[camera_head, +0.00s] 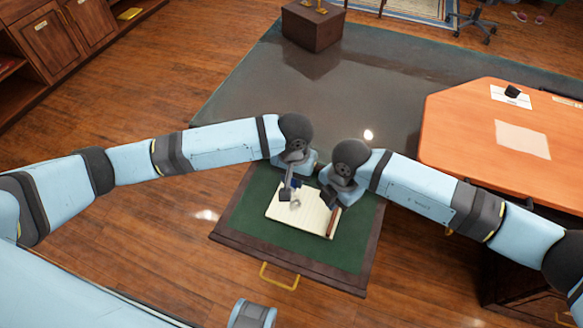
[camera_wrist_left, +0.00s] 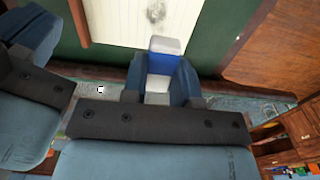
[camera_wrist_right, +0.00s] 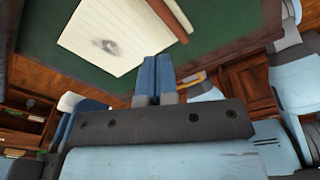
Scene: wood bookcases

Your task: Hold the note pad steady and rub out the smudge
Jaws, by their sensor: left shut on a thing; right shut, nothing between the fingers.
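The note pad (camera_head: 312,220) is a cream lined sheet on a green surface (camera_head: 252,222), with a brown strip (camera_head: 333,222) along its right edge. The smudge (camera_wrist_right: 106,45) is a grey patch on the page; part of it also shows in the left wrist view (camera_wrist_left: 158,10). My left gripper (camera_head: 288,191) is over the pad beside the smudge. It is shut on a blue and white eraser (camera_wrist_left: 168,46). My right gripper (camera_head: 327,196) is shut and empty at the pad's right side, and its fingers (camera_wrist_right: 156,68) are near the page edge. Whether it touches the pad I cannot tell.
The green surface has a dark wood rim (camera_head: 222,235) and a brass handle (camera_head: 278,277) at the front. An orange-topped desk (camera_head: 465,140) stands to the right. A wood box (camera_head: 313,28) is at the back. Green surface in front of the pad is clear.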

